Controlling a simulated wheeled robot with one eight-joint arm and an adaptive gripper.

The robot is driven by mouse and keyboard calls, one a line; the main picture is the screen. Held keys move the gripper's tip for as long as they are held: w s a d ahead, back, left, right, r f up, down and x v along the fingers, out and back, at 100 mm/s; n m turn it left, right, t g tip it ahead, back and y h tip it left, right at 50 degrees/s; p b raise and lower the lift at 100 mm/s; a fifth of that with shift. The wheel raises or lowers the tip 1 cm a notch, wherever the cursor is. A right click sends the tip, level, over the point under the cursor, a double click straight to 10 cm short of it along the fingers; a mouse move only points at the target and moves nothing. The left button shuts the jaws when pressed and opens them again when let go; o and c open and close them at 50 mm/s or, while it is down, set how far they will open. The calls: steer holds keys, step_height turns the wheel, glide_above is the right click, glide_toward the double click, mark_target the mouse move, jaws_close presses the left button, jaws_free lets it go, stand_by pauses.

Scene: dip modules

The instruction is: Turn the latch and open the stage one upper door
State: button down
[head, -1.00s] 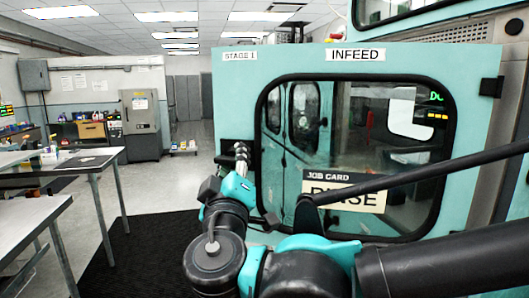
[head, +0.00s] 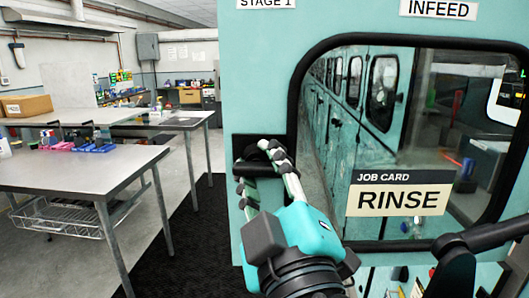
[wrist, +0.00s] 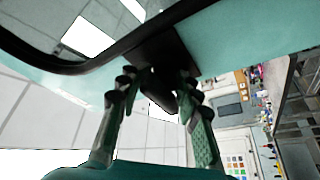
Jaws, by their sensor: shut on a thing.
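The teal upper door (head: 262,60), labelled STAGE 1 and INFEED, fills the right of the head view. It has a large black-framed window with a RINSE job card. Its black latch (head: 250,143) sits left of the window and also shows in the wrist view (wrist: 165,50). My gripper (head: 262,165) is shut on the latch handle; in the wrist view my gripper's two ribbed fingers (wrist: 157,85) stand on either side of a dark handle. The fingers partly hide the handle, and its exact turn is unclear. I cannot tell how far the door stands open.
A metal table (head: 80,172) with small coloured items stands at left, with another table (head: 165,123) behind it. A black floor mat (head: 165,235) lies between the tables and the door.

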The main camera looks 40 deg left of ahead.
steer(key=shift+s+d+f+n+g+y, duration=0.15)
steer(key=shift+s+d+g, duration=0.15)
steer(key=shift+s, duration=0.2)
steer(key=shift+s+d+f+n+g+y, duration=0.1)
steer(key=shift+s+d+n+g+y, duration=0.15)
steer(key=shift+s, duration=0.25)
steer(key=c, duration=1.2)
jaws_free()
steer(key=shift+r, duration=0.1)
steer(key=shift+v, duration=3.7)
steer(key=shift+s, duration=0.1)
